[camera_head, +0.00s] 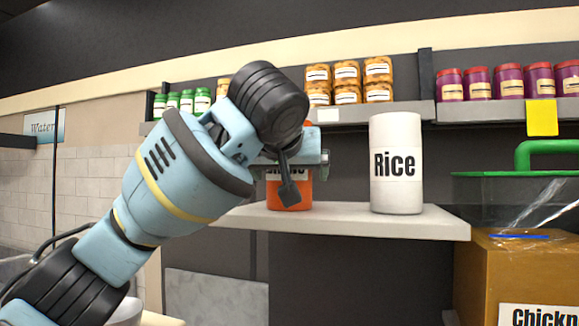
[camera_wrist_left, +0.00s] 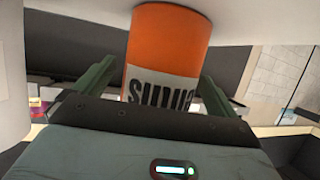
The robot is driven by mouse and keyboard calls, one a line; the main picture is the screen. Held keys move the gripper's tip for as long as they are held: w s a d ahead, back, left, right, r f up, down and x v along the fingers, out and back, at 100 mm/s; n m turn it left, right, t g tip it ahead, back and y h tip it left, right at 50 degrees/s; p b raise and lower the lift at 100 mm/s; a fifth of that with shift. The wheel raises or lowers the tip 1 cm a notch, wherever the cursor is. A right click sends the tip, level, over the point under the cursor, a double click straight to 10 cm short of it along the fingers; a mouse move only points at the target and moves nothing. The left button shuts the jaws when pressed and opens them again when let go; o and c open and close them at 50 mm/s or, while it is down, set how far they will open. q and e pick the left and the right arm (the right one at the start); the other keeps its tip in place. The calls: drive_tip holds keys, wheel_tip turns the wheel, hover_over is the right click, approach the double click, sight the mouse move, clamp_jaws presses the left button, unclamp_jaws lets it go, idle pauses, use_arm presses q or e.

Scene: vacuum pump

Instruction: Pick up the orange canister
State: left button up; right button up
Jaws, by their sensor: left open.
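The orange canister (camera_head: 289,192) stands on the light shelf, mostly hidden behind my left gripper and wrist in the head view. In the left wrist view the canister (camera_wrist_left: 168,45) shows upside down, with dark lettering on a pale label that I cannot fully read. My left gripper (camera_head: 290,172) is open at the canister. In the left wrist view its two green fingers (camera_wrist_left: 152,85) lie on either side of the canister, with a visible gap on the left side. Whether the right finger touches it is hard to tell. My right gripper is not in view.
A white Rice canister (camera_head: 397,165) stands close to the right on the same shelf (camera_head: 340,222). An upper shelf (camera_head: 350,114) holds several jars behind. A brown box labelled Chickp... (camera_head: 525,280) and a green-handled clear bin (camera_head: 495,200) are at right.

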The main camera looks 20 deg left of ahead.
use_arm(q)
drive_tip(key=shift+w, duration=0.2)
drive_tip(key=shift+s, duration=0.1)
drive_tip(key=shift+c, duration=0.6)
drive_tip(key=c, duration=1.4)
drive_tip(key=shift+r, duration=0.1)
drive_tip(key=shift+r, duration=5.05)
